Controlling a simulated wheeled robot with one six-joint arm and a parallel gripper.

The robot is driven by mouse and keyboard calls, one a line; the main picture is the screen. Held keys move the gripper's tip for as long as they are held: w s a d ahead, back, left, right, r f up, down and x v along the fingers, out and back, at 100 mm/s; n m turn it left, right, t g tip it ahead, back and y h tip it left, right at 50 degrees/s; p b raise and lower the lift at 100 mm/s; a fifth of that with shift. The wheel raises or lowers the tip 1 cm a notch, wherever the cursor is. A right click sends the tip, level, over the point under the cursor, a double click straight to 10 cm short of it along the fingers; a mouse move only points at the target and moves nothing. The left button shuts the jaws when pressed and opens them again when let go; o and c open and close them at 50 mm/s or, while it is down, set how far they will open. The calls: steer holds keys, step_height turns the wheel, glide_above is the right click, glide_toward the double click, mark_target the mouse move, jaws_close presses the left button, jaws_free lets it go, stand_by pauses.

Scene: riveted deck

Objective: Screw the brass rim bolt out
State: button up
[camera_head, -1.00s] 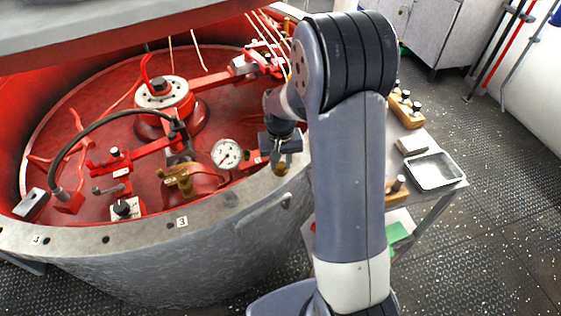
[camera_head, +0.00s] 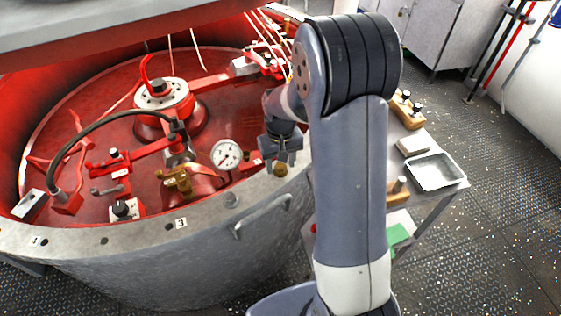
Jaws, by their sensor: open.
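The brass rim bolt (camera_head: 280,170) stands on the grey rim of the round vessel (camera_head: 150,262), at the right of the opening in the head view. Its brass head shows just below my gripper (camera_head: 281,161). My gripper points down with its two fingers apart, one to each side above the bolt head. The fingers look open and hold nothing. I cannot tell whether the fingertips reach down beside the head or hang just over it. The bolt's thread is hidden in the rim.
A pressure gauge (camera_head: 227,154) and a brass valve (camera_head: 178,181) stand left of my gripper inside the red vessel. A handle (camera_head: 262,214) juts from the outer wall. A side table with a metal tray (camera_head: 436,171) stands right of my arm. A grey lid overhangs the upper left.

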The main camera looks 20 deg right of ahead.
mark_target(280, 165)
steer(key=shift+r, duration=0.1)
step_height(280, 165, up, 11)
steer(key=shift+f, duration=0.2)
stand_by(0.5)
step_height(280, 165, down, 11)
steer(key=shift+r, duration=0.1)
steer(key=shift+m, duration=0.3)
steer(key=shift+m+p, duration=0.4)
steer(key=shift+m, duration=0.4)
